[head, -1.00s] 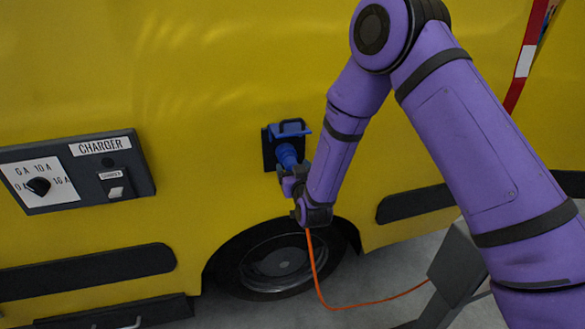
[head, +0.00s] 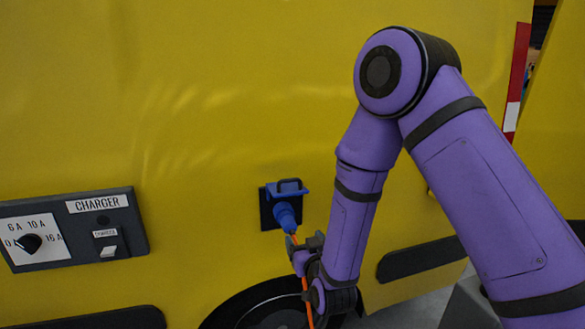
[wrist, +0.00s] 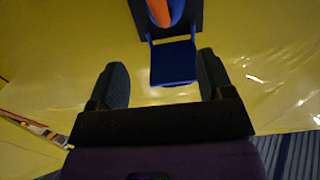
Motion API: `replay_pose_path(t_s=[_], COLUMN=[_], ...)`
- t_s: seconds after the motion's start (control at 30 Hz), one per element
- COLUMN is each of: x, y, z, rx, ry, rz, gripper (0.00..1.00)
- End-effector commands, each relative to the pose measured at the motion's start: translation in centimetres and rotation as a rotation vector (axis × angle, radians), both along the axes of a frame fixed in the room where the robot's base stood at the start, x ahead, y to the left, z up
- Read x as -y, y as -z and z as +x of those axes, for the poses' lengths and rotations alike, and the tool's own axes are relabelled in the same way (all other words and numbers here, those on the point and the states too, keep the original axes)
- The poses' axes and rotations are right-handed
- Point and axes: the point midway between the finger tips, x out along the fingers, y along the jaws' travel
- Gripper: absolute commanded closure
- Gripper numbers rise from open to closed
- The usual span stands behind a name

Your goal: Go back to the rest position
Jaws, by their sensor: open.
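The blue charging plug (head: 286,217) sits in the dark socket plate on the yellow vehicle side, under a raised blue lid (head: 290,187). An orange cable (head: 304,284) hangs from the plug and runs down past my gripper. My gripper (head: 305,243) is open and empty, just below and to the right of the plug. In the wrist view its two dark fingers (wrist: 164,82) stand wide apart with nothing between them. The blue lid (wrist: 172,62) and the plug (wrist: 164,10) with some orange show beyond the fingers.
A charger panel (head: 75,230) with a dial and a switch is on the vehicle side at the left. A wheel (head: 270,307) is below the socket. A red and white strip (head: 517,80) stands at the right. Yellow surface fills the space around my arm.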

Motion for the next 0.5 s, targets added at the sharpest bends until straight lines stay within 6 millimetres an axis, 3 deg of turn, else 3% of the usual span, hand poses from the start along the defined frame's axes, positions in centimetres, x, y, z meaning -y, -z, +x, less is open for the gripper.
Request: replay_pose_path(t_s=[0.23,0.5], x=[2.8,6.7], y=[-6.0,-11.9], z=[1.8,1.3], rx=[-0.128,-0.279], ry=[0.005,0.013], rz=[-0.012,-0.039], gripper=[0.26,0.26])
